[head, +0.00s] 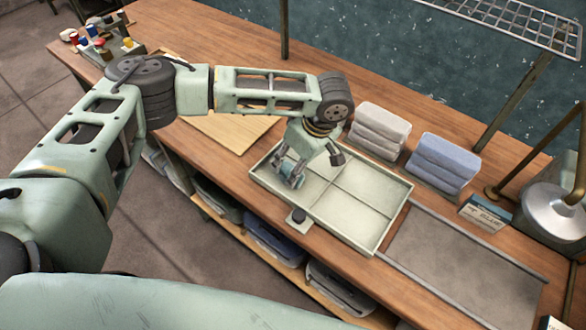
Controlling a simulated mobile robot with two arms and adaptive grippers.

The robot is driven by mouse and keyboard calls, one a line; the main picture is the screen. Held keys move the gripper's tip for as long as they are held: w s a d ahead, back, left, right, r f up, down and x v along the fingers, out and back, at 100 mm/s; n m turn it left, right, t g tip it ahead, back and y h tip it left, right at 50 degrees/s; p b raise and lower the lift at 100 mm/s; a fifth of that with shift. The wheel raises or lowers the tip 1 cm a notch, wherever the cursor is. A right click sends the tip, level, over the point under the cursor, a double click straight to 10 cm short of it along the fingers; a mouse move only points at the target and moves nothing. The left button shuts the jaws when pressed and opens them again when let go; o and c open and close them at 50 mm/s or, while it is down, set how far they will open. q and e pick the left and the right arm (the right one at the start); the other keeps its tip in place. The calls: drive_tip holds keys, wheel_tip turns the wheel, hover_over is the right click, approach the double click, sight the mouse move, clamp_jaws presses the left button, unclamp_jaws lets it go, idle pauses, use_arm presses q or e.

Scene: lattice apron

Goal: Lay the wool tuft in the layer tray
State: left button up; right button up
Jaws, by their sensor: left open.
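The layer tray (395,222) is a shallow pale grey-green tray with thin dividers, lying on the wooden bench. My left gripper (292,180) points down over the tray's left part, with its fingers open. I cannot tell whether the fingers touch the tray floor. The compartments that show on the right look empty. My right gripper is not in view.
Grey folded cloths (380,130) and blue folded cloths (442,160) are stacked behind the tray. A small dark block (299,217) sits at its front edge. A metal-edged grey panel (460,270) lies to the right, near a lamp (555,212). A wooden board (232,130) lies left.

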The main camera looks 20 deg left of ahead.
sight(305, 177)
use_arm(q)
drive_tip(key=b+v, duration=0.1)
drive_tip(key=v, duration=0.8)
drive_tip(key=shift+d+r, duration=0.15)
drive_tip(key=shift+r, duration=0.15)
drive_tip(key=shift+s, duration=0.1)
